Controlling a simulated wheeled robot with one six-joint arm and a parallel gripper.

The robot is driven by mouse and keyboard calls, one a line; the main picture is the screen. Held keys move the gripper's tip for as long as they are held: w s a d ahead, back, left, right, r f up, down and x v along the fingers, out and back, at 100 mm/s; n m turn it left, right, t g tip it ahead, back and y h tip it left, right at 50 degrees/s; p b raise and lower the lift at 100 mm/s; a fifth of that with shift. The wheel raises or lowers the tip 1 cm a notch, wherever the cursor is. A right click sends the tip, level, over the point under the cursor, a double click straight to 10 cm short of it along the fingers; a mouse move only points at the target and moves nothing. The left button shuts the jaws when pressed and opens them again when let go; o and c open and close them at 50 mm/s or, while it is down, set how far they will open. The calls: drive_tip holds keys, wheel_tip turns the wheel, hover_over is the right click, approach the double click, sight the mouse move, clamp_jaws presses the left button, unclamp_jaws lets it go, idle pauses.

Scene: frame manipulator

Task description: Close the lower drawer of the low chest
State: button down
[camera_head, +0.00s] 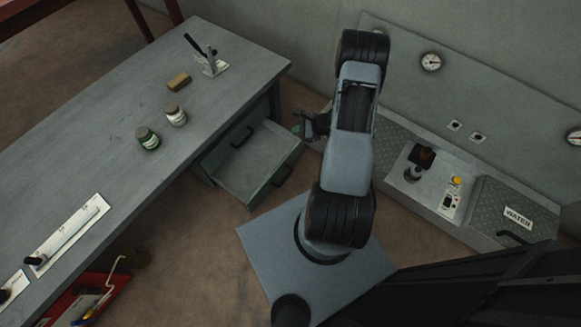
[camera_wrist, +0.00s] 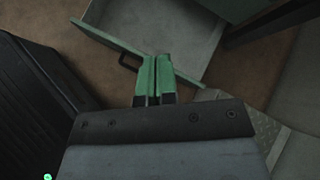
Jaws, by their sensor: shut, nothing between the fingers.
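The lower drawer (camera_head: 245,182) of the low chest is pulled out, and its grey inside looks empty. Its dark handle (camera_head: 283,177) is on the green front panel. Another dark handle (camera_head: 241,136) shows nearer the bench edge, on the part above. The chest body (camera_head: 273,106) is mostly hidden under the bench top. In the wrist view the drawer (camera_wrist: 185,30) is at the top, with its handle (camera_wrist: 128,62) left of the fingertips. My gripper (camera_wrist: 156,62) is shut and empty, its green fingers overlapping the drawer front in view; I cannot tell whether they touch. The head view shows my gripper (camera_head: 301,126) beyond the drawer's right side.
The bench top (camera_head: 105,115) carries two jars (camera_head: 148,138), a brown block (camera_head: 179,82) and a lever stand (camera_head: 212,66). A grey unit with a WATER hatch (camera_head: 515,210) stands at right. A red toolbox (camera_head: 90,298) is at lower left. Brown floor lies before the drawer.

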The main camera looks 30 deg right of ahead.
drive_tip(key=s+d+f+m+t+h+b, duration=0.1)
drive_tip(key=s+d+f+m+h+b, duration=0.2)
drive_tip(key=f, duration=0.8)
drive_tip(key=s+d+f+m+t+b, duration=0.1)
drive_tip(key=s+f+m, duration=0.35)
drive_tip(key=f, duration=0.55)
drive_tip(key=b, duration=0.5)
approach(287, 160)
drive_tip(key=f+x, duration=0.1)
drive_tip(key=x, duration=0.4)
drive_tip(key=shift+w+a+r+m, duration=0.25)
drive_tip(key=shift+w+a+r, duration=0.15)
drive_tip(key=shift+w, duration=0.15)
